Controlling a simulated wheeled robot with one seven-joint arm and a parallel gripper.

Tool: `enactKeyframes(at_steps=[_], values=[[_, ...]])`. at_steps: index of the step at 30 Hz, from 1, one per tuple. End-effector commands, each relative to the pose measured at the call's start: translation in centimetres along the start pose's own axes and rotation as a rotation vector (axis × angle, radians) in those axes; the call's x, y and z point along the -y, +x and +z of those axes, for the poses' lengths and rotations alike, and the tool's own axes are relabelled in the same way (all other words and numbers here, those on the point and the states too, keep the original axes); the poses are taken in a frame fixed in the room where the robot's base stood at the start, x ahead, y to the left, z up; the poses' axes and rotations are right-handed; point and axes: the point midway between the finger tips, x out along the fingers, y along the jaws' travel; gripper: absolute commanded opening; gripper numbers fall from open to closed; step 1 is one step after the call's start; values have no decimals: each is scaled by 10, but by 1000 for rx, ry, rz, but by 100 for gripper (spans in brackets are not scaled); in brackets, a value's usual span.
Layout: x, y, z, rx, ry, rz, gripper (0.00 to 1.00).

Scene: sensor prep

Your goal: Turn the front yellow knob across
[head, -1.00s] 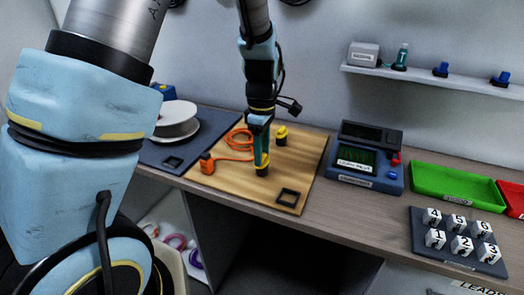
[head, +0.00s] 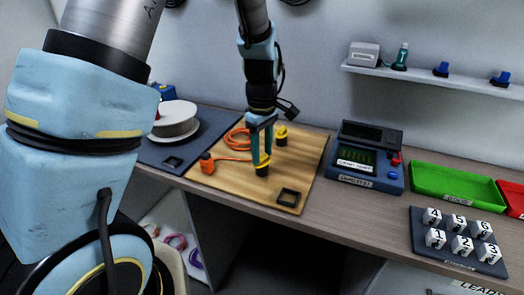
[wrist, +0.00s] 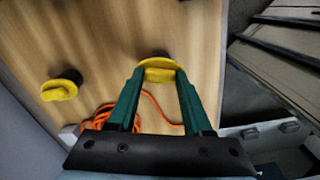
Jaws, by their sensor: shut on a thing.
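The front yellow knob (head: 262,168) stands on a dark base on the wooden board (head: 230,183). In the wrist view the same knob (wrist: 159,68) sits between my two green fingertips, its yellow grip lying roughly across the picture between them. My gripper (head: 261,155) points down from above and is shut on this knob; in the wrist view my gripper (wrist: 158,78) shows one finger at each side of it. The fingers hide part of the knob in the head view. A second yellow knob (head: 281,134) stands farther back, also visible in the wrist view (wrist: 60,88).
An orange cable (head: 235,142) with an orange block (head: 207,166) lies left of my gripper. A black square frame (head: 288,197) lies at the board's front right. A blue meter (head: 364,170) stands to the right, a white spool (head: 176,115) to the left.

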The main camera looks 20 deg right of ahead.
Motion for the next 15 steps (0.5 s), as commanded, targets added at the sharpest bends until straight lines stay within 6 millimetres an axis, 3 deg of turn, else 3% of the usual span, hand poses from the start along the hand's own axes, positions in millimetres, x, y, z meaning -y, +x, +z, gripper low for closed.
enactKeyframes(at_steps=[15], values=[[0,0,0,1,492,1,0]])
